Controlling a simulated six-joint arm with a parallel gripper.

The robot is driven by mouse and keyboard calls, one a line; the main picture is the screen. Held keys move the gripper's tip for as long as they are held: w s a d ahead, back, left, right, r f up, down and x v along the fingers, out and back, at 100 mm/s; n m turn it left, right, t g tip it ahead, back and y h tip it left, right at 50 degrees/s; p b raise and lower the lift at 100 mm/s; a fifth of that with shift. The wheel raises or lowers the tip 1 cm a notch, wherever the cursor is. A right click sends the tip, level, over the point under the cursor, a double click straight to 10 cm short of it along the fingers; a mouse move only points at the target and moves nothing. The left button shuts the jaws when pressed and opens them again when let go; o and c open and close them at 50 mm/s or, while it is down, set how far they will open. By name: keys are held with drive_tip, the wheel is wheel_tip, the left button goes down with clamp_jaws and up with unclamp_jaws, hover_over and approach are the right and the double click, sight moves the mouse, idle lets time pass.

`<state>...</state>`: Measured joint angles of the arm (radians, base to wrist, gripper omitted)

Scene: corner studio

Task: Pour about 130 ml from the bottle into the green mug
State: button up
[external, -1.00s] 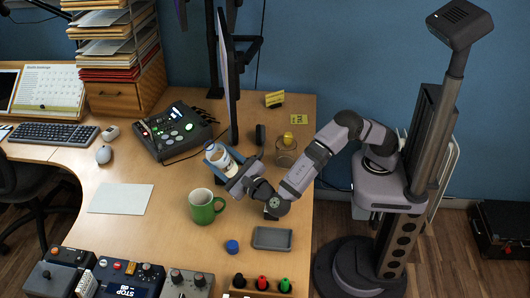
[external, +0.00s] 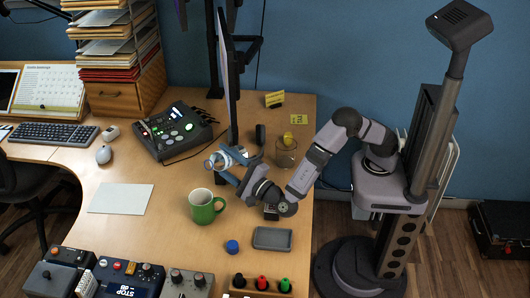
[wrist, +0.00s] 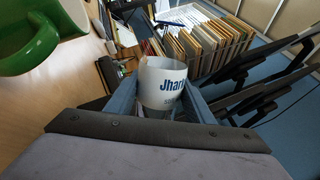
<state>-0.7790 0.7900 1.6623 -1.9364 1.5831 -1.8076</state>
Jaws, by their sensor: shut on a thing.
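The green mug (external: 207,212) stands upright on the desk, left of the grey tray. Part of it shows at the top left of the wrist view (wrist: 28,38). My gripper (external: 232,161) is shut on the bottle (external: 217,159), raised above and behind the mug, near the monitor. The bottle looks strongly tilted in the external view and is partly hidden by the fingers. In the wrist view its white label with blue letters (wrist: 163,84) sits between the blue-grey fingers. No stream of liquid shows. The mug's contents cannot be made out.
The monitor (external: 228,80) rises close behind the gripper. A clear glass (external: 286,156) with a yellow thing stands to the right. A grey tray (external: 273,238) and a blue round piece (external: 232,246) lie in front. A pale sheet (external: 121,198) lies left of the mug.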

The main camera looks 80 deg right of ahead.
drive_tip(key=shift+d+r+n+p, duration=0.1)
drive_tip(key=shift+r+n+p, duration=0.45)
drive_tip(key=shift+n, duration=0.15)
drive_tip(key=shift+n+t+p, duration=0.3)
drive_tip(key=shift+p, duration=0.2)
drive_tip(key=shift+a+n+y+p, duration=0.3)
drive_tip(key=shift+n+y+p, duration=0.15)
drive_tip(key=shift+p, duration=0.2)
drive_tip(key=shift+w+a+f+n, duration=0.1)
drive_tip(key=shift+n, duration=0.15)
drive_tip(key=shift+n+y+p, duration=0.25)
drive_tip(key=shift+n+p, duration=0.55)
drive_tip(key=shift+p, duration=0.6)
drive_tip(key=shift+s+d+n+t+p, duration=0.3)
drive_tip(key=shift+s+d+n+p, duration=0.15)
drive_tip(key=shift+d, duration=0.3)
drive_tip(key=shift+s, duration=0.1)
drive_tip(key=shift+n+y+p, duration=0.4)
drive_tip(key=shift+n+p, duration=0.15)
drive_tip(key=shift+p, duration=0.15)
